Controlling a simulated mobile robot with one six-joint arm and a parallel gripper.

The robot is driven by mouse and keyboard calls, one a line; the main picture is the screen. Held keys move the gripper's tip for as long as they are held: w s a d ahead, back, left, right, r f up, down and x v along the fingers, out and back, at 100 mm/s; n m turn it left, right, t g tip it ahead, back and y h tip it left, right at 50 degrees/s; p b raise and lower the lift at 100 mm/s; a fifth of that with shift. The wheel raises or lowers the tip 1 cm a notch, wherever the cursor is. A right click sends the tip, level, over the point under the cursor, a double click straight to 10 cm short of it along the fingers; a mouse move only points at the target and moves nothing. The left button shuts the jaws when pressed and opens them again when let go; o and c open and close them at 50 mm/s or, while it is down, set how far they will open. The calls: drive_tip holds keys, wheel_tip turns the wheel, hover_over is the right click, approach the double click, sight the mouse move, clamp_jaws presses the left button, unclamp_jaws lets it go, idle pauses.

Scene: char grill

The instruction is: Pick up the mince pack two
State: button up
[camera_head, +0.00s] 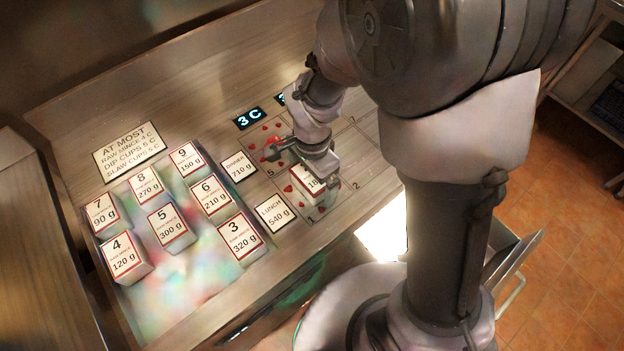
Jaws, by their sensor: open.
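No pack with a readable 2 on its label shows. One white-labelled pack (303,183) sits on the marked grid at the counter's front, under my gripper. Its label is partly covered; only part of a weight starting with 1 shows, so I cannot tell its number. My gripper (304,162) is open, pointing down at this pack's back edge. Whether the fingers are around the pack or just above it is hidden. Labelled packs stand on the pale tray (205,275) at left, among them pack 3 (240,237), pack 6 (210,195) and pack 5 (168,226).
A limits sign (129,151) lies behind the packs. A dinner card (239,167) and a lunch card (273,213) lie beside the grid. A lit display reads 3 C (249,118). Red pieces lie around the grid. Grid squares at right look bare. My arm hides much of the right side.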

drive_tip(key=c, duration=1.6)
drive_tip(key=shift+r, duration=0.1)
